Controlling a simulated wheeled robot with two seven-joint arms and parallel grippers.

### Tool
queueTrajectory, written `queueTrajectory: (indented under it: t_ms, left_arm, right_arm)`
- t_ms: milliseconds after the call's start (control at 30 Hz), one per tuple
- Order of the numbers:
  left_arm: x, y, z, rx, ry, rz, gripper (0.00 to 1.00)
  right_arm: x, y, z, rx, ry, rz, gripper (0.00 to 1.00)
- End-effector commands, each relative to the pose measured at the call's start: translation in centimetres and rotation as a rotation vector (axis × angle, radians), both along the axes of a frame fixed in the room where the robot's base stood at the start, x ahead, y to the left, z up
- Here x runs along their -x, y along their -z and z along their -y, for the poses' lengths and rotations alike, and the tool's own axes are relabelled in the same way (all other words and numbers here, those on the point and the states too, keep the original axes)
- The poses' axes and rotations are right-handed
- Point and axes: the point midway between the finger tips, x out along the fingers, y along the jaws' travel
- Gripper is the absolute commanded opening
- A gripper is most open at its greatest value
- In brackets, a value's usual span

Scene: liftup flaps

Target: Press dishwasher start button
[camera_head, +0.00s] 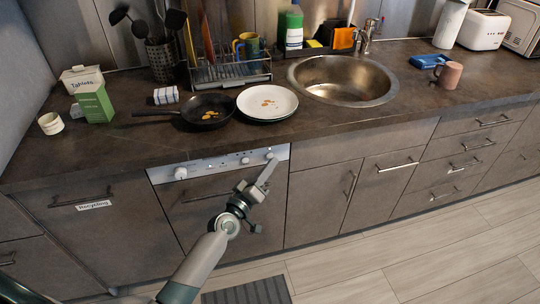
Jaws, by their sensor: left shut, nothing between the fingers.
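The dishwasher's pale control panel (218,164) runs along the top of its brown front (215,205), just under the counter edge. A round white knob (180,173) sits near the panel's left end, and small buttons or marks (245,160) show toward its right part. My left gripper (271,164) is shut and empty. Its fingertips are at the right end of the panel and cover part of it. I cannot tell whether they touch the panel. My right gripper is not in view.
The dark counter (330,130) above holds a pan (205,112), a plate (267,102), a dish rack (232,72) and a sink (343,80). Cabinet and drawer handles (398,165) stick out to the right. A grey mat (250,292) lies on the otherwise open floor.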

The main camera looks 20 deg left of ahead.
Motion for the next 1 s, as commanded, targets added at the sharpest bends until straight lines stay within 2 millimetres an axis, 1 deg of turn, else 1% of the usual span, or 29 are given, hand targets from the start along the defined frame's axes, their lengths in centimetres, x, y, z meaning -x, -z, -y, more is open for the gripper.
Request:
queueTrajectory:
  t_ms: [533, 1000]
  left_arm:
    - [0.6, 0.0, 0.4, 0.0, 0.0, 0.0, 0.0]
    - [3.6, -0.1, 2.4, 0.001, 0.001, -0.001, 0.0]
  right_arm:
    - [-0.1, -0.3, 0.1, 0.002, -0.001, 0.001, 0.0]
    - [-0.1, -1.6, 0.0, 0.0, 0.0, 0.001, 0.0]
